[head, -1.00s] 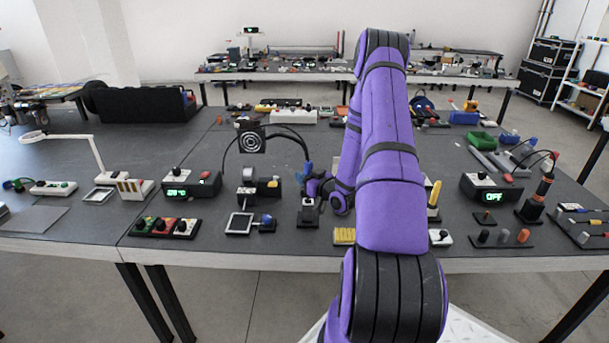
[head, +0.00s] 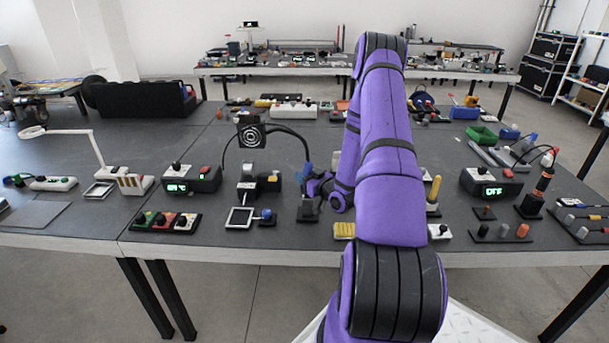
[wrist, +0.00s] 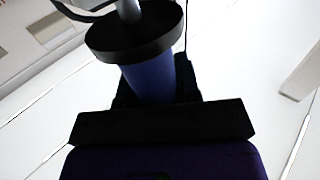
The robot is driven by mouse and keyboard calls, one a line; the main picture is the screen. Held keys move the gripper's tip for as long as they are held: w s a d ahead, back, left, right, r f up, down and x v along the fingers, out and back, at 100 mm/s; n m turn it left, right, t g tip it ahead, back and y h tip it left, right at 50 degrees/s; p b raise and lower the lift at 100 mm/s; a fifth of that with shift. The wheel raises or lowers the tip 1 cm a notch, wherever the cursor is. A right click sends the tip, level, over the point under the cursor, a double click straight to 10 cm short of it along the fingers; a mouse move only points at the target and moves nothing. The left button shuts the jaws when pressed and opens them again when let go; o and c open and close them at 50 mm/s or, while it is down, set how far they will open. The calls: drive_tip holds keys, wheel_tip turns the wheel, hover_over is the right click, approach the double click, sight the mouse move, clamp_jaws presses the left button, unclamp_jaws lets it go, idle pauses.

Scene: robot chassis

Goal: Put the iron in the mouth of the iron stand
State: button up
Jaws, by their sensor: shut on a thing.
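The iron (wrist: 153,82) has a blue handle with a black collar and a grey shaft beyond it in the wrist view. My gripper (head: 316,184) is shut on the blue handle. The blue of the iron also shows beside my gripper in the head view (head: 307,171), with a dark cable arching up to its left. The wrist view does not show the stand.
A control box with green digits (head: 190,180) stands to the left. At right, a box reading OFF (head: 492,184) stands near another upright tool (head: 543,181). My arm hides the table's middle.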

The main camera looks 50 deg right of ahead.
drive_tip(key=shift+f, duration=0.65)
drive_tip(key=o, duration=0.9)
drive_tip(key=shift+o, duration=0.2)
drive_tip(key=s, duration=1)
drive_tip(key=shift+s+a, duration=0.4)
drive_tip(key=shift+a, duration=0.05)
drive_tip(key=shift+r, duration=0.1)
wheel_tip(320, 180, up, 10)
